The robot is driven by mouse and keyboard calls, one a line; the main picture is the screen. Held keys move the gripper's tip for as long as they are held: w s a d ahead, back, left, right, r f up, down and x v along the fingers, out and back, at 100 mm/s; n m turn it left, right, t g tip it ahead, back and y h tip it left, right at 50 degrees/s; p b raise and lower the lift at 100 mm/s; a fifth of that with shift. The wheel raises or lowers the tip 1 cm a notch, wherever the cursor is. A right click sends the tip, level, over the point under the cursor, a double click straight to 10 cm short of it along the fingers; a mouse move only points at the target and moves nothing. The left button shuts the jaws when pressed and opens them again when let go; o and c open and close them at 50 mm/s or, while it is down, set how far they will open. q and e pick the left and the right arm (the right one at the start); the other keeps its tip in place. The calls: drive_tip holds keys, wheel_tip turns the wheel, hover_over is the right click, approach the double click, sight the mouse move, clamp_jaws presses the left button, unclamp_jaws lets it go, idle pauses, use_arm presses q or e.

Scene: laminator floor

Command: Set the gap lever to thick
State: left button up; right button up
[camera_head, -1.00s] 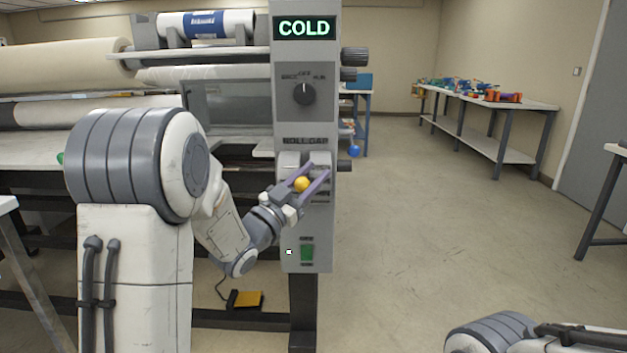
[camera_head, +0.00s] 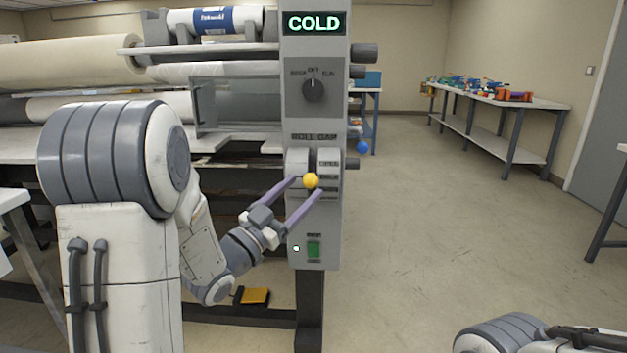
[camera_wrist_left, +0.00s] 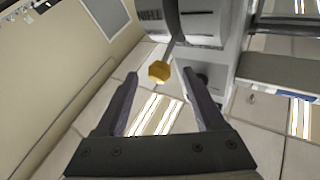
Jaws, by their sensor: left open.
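The gap lever ends in a yellow ball knob (camera_head: 311,181), below the ROLL GAP label on the grey control panel (camera_head: 299,222). A plate with several dark marks (camera_head: 328,165) is beside it, too small to read. My left gripper (camera_head: 308,184) is open, its purple fingers pointing up and right at the knob. In the left wrist view the yellow knob (camera_wrist_left: 159,72) shows between and at the tips of the open left gripper (camera_wrist_left: 160,76), with a gap on each side. The knob's stem runs up behind it to the panel. My right gripper is out of view.
A COLD display (camera_head: 314,23) and a rotary dial (camera_head: 313,89) are above the lever. A green switch (camera_head: 314,249) is below. Dark side knobs (camera_head: 363,53) stick out on the right. The floor right of the machine is clear up to a bench (camera_head: 505,103).

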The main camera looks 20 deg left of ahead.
use_arm(q)
drive_tip(key=shift+v, duration=1.65)
